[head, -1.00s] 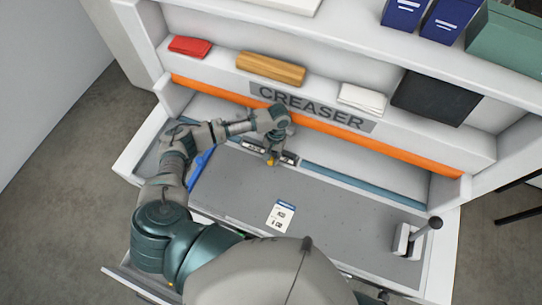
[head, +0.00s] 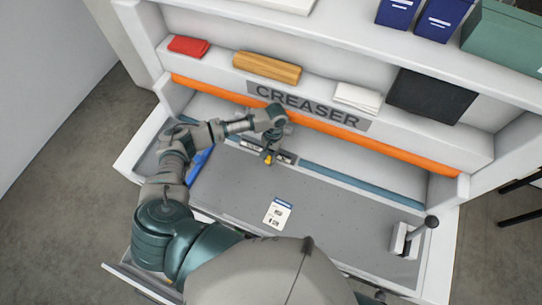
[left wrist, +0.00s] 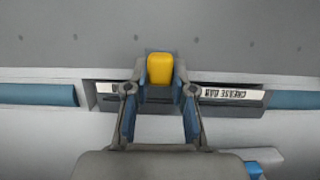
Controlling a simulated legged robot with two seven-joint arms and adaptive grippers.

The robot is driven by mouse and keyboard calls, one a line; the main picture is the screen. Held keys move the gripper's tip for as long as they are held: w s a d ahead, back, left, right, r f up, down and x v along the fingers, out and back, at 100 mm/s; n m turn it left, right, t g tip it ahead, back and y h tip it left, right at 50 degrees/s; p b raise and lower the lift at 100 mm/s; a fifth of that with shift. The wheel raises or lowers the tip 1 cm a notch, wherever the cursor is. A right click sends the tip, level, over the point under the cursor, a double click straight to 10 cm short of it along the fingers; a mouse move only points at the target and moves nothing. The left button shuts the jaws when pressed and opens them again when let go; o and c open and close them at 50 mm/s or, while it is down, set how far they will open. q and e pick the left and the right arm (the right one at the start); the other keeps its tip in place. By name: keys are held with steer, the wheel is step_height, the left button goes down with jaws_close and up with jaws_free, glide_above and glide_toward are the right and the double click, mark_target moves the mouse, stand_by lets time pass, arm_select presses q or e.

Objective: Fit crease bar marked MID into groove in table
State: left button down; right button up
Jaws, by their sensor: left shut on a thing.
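The crease bar (head: 287,159) is a dark bar with a white label and lies at the back edge of the grey table top (head: 340,215). In the left wrist view the bar (left wrist: 238,97) fills a gap between two teal strip ends, with its printing "CREASE BAR" upside down. The word MID is not readable. My left gripper (head: 267,155) is over the bar's middle, its fingers shut on a yellow grip piece (left wrist: 159,68) that appears to belong to the bar. The groove under the bar is hidden; I cannot tell whether the bar is seated. My right gripper is out of view.
A teal strip (head: 360,187) runs along the back of the table, with an orange bar (head: 400,155) behind it. A blue object (head: 201,164) lies left beside my arm. A card (head: 277,213) lies on the table top.

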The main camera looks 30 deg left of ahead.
arm_select(q)
steer(key=shift+d+f, duration=0.1)
steer(key=shift+d+f+p, duration=0.15)
steer(key=shift+d+p, duration=0.05)
steer(key=shift+p, duration=0.2)
steer(key=shift+d, duration=0.2)
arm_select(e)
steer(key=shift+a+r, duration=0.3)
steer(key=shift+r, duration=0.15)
arm_select(q)
steer(key=c, duration=0.9)
jaws_free()
steer(key=v, duration=1.2)
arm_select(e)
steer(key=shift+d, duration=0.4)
arm_select(q)
steer(key=shift+w+a+f, duration=0.1)
